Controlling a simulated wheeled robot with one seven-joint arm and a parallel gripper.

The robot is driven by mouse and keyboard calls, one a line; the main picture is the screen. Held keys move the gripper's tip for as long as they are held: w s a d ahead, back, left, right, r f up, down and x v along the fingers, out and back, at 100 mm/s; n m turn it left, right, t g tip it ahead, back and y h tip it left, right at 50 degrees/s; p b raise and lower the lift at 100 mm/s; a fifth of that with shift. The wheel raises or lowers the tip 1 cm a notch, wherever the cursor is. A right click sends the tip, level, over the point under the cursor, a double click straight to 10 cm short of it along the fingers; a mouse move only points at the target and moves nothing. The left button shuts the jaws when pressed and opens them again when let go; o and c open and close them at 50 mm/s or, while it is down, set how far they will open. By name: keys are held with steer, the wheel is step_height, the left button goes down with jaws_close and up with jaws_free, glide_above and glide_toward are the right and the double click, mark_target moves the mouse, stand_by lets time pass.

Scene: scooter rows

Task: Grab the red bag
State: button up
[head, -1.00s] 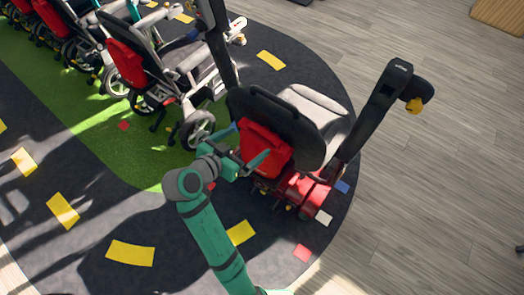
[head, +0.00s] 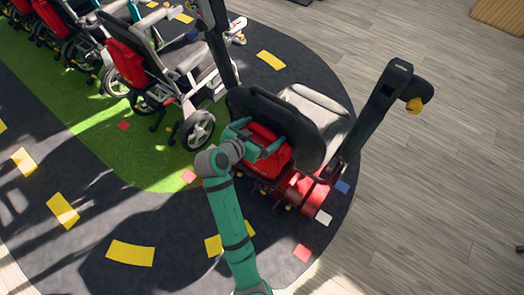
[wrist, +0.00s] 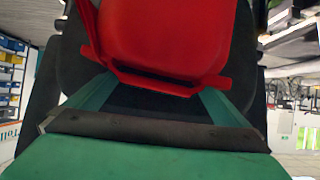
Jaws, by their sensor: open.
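The red bag (head: 270,163) hangs on the back of the black seat of a red-based scooter (head: 312,190) in the head view. My green gripper (head: 262,138) is open at the bag, with one finger towards its upper side and the other across its front in that view. In the wrist view the red bag (wrist: 170,40) fills the upper middle, with a strap-like red edge low on it. The open fingers (wrist: 155,95) show left and right of that lower edge. I cannot tell whether they touch the bag.
A row of wheelchairs with red backs (head: 125,63) stands at the upper left on a green strip (head: 85,120). Open wooden floor (head: 440,190) lies to the right.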

steer(key=c, duration=1.7)
